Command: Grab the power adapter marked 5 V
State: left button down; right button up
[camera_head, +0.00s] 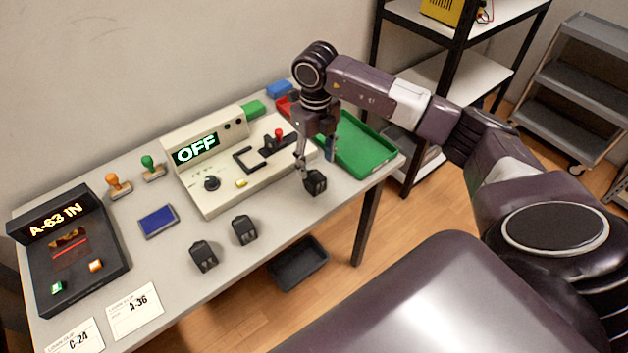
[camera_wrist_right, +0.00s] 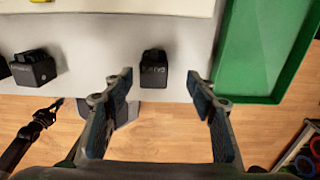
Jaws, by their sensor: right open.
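Three black power adapters lie along the front of the table: a left one (camera_head: 203,256), a middle one (camera_head: 245,230) and a right one (camera_head: 316,183). My right gripper (camera_head: 308,168) points down at the right adapter. In the right wrist view, that adapter (camera_wrist_right: 153,72) sits between and beyond the open fingers (camera_wrist_right: 160,88), with gaps on both sides. It bears small light marking that I cannot read surely. Another adapter (camera_wrist_right: 34,70) shows at the left there, also with unreadable marking. I cannot tell which is marked 5 V. My left gripper does not show.
A control panel reading OFF (camera_head: 197,148) stands behind the adapters. A green tray (camera_head: 362,145) is at the table's right end, close to my right gripper. A black bin (camera_head: 298,263) is below the front edge. A black shelf (camera_head: 478,58) stands beyond the table.

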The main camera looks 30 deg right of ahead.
aim_at(312, 173)
jog(key=f, duration=0.2)
jog(key=a+f+p, duration=0.1)
jog(key=f, duration=0.1)
jog(key=shift+w+f, duration=0.15)
jog(key=shift+f, duration=0.65)
jog(key=c, duration=1.2)
jog(key=shift+w, duration=0.1)
grip_shut()
jog(key=shift+r, duration=0.15)
